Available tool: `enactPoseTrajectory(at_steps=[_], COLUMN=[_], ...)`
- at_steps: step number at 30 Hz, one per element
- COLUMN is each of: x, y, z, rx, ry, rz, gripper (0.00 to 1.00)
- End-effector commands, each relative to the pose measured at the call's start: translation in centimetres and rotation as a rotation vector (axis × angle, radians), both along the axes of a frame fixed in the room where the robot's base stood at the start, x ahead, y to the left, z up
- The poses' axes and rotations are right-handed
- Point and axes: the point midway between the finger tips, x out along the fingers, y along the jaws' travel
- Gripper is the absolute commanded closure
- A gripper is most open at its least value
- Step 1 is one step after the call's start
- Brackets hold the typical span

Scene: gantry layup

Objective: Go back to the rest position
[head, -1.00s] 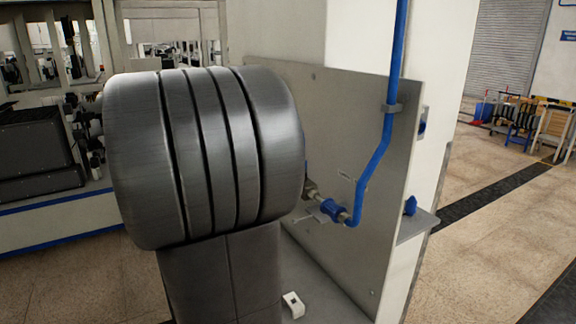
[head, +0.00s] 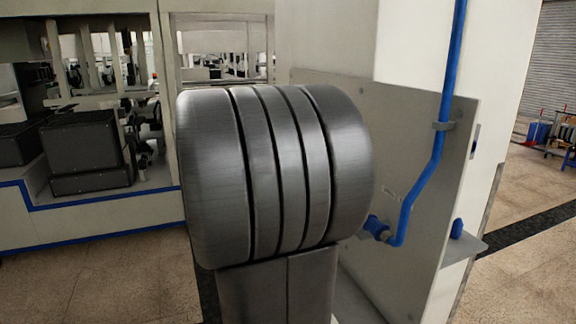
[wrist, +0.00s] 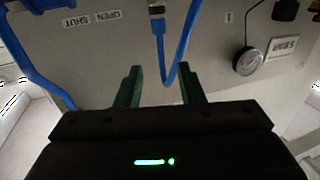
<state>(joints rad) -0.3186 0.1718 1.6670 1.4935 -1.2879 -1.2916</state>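My gripper (wrist: 160,68) shows in the wrist view with two dark green fingers spread apart. It is open, with no object gripped between the fingers. A grey panel (wrist: 120,60) is in front of it, with OPEN and SHUT labels upside down. A thin blue line (wrist: 160,45) hangs in a loop beyond the fingertips; how far beyond, I cannot tell. In the head view my large grey arm link fills the middle and hides the gripper. The panel (head: 410,130) stands behind and right of the arm, and a blue pipe (head: 443,110) runs down it.
A round gauge (wrist: 248,61) sits on the panel at right in the wrist view. A blue fitting (head: 376,226) and a small ledge (head: 470,247) are close to my arm. Black boxes (head: 90,160) stand on a bench at left. Open floor (head: 120,285) lies at lower left.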

Motion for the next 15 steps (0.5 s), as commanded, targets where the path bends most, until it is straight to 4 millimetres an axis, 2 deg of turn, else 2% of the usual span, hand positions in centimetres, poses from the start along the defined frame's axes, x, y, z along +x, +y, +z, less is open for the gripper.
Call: enactPoseTrajectory(at_steps=[15], x=[4.9], y=[-7.2], z=[0.2], rx=[-0.001], ry=[0.0], rz=[-0.004], gripper=[0.65])
